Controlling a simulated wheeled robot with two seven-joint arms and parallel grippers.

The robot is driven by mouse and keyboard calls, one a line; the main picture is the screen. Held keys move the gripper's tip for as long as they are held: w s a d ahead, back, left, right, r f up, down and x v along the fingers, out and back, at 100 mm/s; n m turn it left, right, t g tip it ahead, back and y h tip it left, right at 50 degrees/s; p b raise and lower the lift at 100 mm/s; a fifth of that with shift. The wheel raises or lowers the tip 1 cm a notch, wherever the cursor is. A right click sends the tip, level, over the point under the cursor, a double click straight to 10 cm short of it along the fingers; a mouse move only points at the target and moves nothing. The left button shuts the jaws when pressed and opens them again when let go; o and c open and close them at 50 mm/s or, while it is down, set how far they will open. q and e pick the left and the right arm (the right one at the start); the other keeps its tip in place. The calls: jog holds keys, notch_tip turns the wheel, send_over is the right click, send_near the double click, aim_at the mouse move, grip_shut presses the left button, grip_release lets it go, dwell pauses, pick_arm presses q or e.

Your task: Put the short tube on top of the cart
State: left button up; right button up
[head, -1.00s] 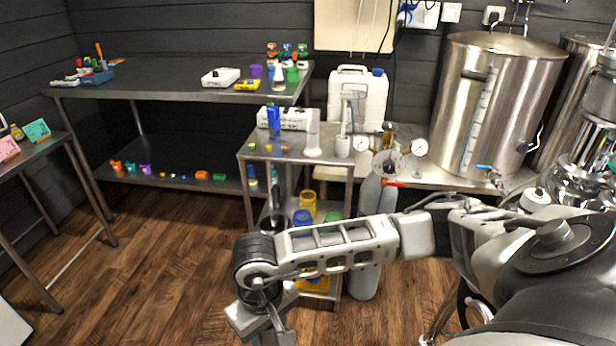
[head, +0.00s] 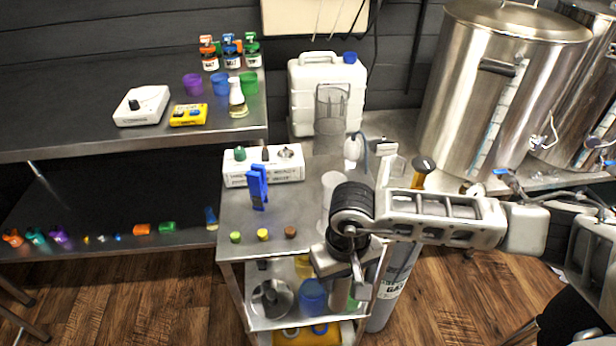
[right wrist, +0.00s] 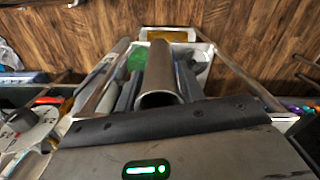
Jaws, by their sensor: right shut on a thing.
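The cart's steel top (head: 275,220) is in the middle of the head view. My right gripper (head: 345,286) is in front of the cart's front right edge, pointing down. It is shut on the short tube, a grey hollow tube (right wrist: 160,76) between the fingers in the right wrist view. In the head view the tube (head: 339,294) hangs below the fingers, partly hidden by them, with the lower shelf behind it. My left gripper is not in view.
The lower shelf holds a blue cup (head: 313,297). A large steel kettle (head: 490,90) stands at right.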

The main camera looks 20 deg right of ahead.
jog(key=r+p, duration=0.1)
jog(key=r, duration=0.1)
jog(key=r+p, duration=0.1)
jog(key=r, duration=0.1)
jog(key=r+p, duration=0.1)
jog(key=p, duration=0.1)
jog(key=shift+s+r, duration=0.3)
jog(key=shift+r, duration=0.1)
jog(key=shift+r+p, duration=0.3)
jog(key=shift+w+d+f+b, duration=0.1)
jog(key=shift+w+f+b, duration=0.1)
jog(key=shift+f+b, duration=0.15)
